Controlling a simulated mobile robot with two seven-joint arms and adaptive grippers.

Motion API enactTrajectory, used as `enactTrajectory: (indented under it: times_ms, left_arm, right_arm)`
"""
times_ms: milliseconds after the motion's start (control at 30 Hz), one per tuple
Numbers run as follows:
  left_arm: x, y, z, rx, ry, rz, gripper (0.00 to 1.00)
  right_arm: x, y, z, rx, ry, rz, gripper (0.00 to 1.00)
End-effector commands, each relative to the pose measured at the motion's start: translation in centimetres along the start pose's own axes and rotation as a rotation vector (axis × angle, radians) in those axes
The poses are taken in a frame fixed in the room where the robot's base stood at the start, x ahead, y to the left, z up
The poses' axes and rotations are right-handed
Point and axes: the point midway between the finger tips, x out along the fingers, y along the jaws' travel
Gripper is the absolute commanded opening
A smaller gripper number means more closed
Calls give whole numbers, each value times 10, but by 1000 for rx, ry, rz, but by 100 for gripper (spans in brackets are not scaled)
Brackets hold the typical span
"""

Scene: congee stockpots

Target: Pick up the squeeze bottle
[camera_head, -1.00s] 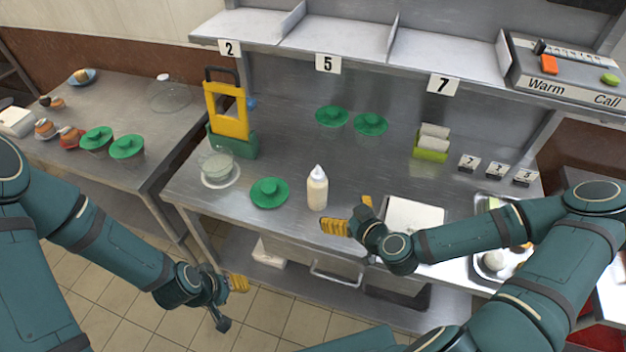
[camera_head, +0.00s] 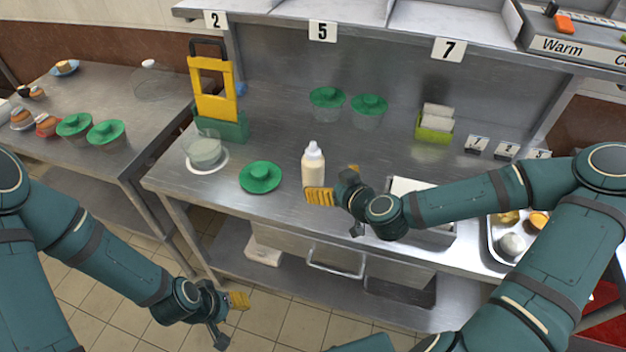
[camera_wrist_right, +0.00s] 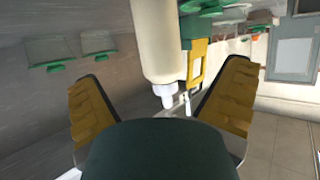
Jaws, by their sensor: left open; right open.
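The squeeze bottle (camera_head: 313,166) is cream with a white nozzle and stands upright on the steel counter. My right gripper (camera_head: 336,182) is open, with its yellow-padded fingers right by the bottle; one pad overlaps the bottle's lower part in the head view. In the right wrist view the bottle (camera_wrist_right: 160,40) appears upside down between the two open fingers (camera_wrist_right: 160,105), and I cannot tell whether either finger touches it. My left gripper (camera_head: 228,318) is open and empty, low in front of the counter over the floor.
Two more green-lidded containers (camera_head: 327,98) stand behind. A yellow-green stand (camera_head: 214,95) is at the back left. A white board (camera_head: 412,190) lies right, under my arm.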

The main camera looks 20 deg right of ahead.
Motion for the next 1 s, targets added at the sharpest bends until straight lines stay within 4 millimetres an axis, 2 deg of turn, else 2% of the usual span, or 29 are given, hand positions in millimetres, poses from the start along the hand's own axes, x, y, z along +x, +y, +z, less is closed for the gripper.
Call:
enactTrajectory:
  times_ms: [33, 200, 367, 700, 1000]
  left_arm:
    - [8, -3, 2, 1, -2, 0, 47]
    - [6, -2, 0, 1, 1, 0, 47]
    - [8, -3, 0, 1, 2, 0, 47]
    - [16, -6, -1, 2, 6, 0, 47]
    - [17, -6, -2, 2, 7, 0, 47]
  right_arm:
    - [6, 0, 2, -1, 3, -1, 97]
    - [26, -1, -1, 2, 2, -1, 97]
    - [34, 0, -1, 2, 2, 0, 97]
    - [76, 1, -4, 3, 1, -1, 97]
    - [82, 1, -5, 0, 1, -1, 97]
